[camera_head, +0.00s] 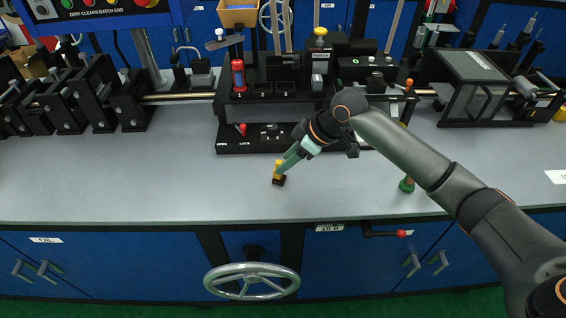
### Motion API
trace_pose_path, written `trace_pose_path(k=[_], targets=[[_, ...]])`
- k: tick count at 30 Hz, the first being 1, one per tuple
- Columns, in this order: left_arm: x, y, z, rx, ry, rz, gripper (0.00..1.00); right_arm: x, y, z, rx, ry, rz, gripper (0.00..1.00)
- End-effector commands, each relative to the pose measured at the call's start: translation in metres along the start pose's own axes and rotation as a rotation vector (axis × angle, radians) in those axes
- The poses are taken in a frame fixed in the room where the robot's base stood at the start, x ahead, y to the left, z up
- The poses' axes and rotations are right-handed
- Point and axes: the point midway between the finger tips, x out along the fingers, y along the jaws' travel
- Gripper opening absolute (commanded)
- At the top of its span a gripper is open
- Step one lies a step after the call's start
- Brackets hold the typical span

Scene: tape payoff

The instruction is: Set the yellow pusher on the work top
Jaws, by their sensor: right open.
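The yellow pusher (279,174) is a small yellow piece with a black foot. It appears to stand upright on the grey work top (120,180), in front of the black fixture. My right gripper (283,165) reaches down to it from the upper right, with its pale green fingers at the pusher's top. The right gripper is open; whether the fingers touch the pusher is too small to tell. My left gripper is not in view.
A black machine fixture (240,134) stands behind the pusher. A green-tipped tool (407,185) is partly behind my right arm. Black roller blocks (90,95) are at the left, and a framed box (470,70) at the back right. The left front work top is clear.

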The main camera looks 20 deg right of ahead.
Motion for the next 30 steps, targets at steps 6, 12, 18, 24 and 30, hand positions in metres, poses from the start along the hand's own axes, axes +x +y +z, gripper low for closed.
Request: trace_pose_path(k=[6, 12, 18, 24, 30], targets=[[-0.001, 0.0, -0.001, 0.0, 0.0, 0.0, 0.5, -0.05, 0.001, 0.0, -0.001, 0.001, 0.004, 0.5], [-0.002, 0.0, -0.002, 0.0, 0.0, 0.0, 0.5, -0.084, 0.001, -0.001, 0.0, 0.001, 0.003, 0.5], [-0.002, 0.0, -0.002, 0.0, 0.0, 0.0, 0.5, -0.097, 0.0, 0.0, 0.0, 0.0, 0.001, 0.5], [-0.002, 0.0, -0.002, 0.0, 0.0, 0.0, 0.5, -0.098, 0.0, 0.0, 0.001, 0.0, 0.0, 0.5], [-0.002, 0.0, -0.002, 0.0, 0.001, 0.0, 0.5, -0.097, 0.0, 0.0, 0.001, 0.0, 0.0, 0.5]])
